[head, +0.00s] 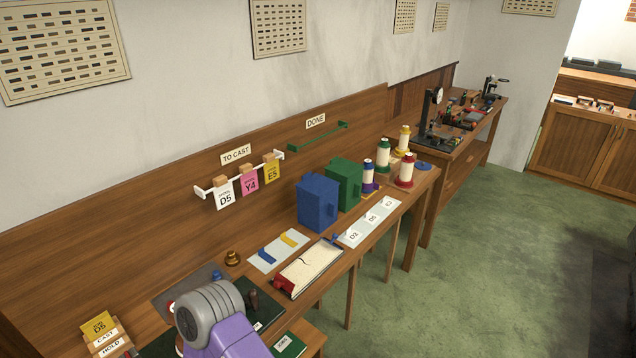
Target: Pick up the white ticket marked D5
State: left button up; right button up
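The white ticket marked D5 (225,194) hangs from the white rail (204,191) under the "TO CAST" sign, at the left end of the row. A pink ticket marked Y4 (250,184) and a yellow ticket marked E5 (271,170) hang to its right. Each hangs below a small wooden clip or block. Another yellow ticket, which reads D5 (98,325), stands at the bottom left by wooden blocks marked CAST and HOLD. A grey and purple link of my arm shows at the bottom; neither gripper is visible.
A green rail (317,137) under the "DONE" sign looks empty. Blue (317,203) and green (344,183) boxes stand on the bench right of the tickets. A tray (308,268), a labelled strip (370,222) and several spools lie along the bench. Green floor is clear at right.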

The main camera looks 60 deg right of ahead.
aim_at(224, 196)
jog(key=z, duration=2.05)
